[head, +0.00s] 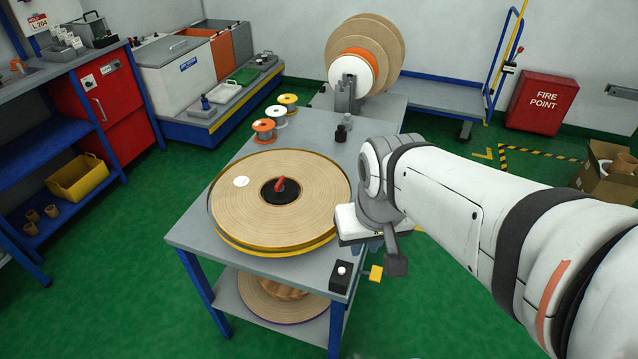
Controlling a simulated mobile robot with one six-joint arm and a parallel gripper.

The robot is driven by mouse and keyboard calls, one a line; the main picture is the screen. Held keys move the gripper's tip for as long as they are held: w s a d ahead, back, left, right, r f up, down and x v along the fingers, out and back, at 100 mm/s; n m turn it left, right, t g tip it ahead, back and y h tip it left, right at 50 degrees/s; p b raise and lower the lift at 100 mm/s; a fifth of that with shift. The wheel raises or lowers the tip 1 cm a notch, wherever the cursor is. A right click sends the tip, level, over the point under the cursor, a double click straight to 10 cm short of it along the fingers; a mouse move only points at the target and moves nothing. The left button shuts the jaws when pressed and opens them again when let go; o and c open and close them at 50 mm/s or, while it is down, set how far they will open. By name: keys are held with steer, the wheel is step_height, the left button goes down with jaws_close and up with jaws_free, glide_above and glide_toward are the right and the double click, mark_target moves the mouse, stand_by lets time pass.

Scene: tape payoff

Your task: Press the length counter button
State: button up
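A small black box (340,283) with a round white button (342,270) on top sits at the front right corner of the grey table (215,240). It is the only button-like thing I can make out on the table; no label is readable. My gripper (372,248) hangs over the table's right edge, behind and to the right of the box, apart from the button in the picture. My wrist hides most of it, so its fingers are hard to make out. I cannot see anything held.
A large tape reel (315,190) with a red-handled hub fills the table's middle. Several small spools (264,128) stand along the back left edge. A yellow tab (376,272) sticks out right of the box. Another reel (285,300) lies on the lower shelf.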

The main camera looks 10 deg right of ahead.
jaws_close()
steer(key=shift+s, duration=0.1)
stand_by(0.9)
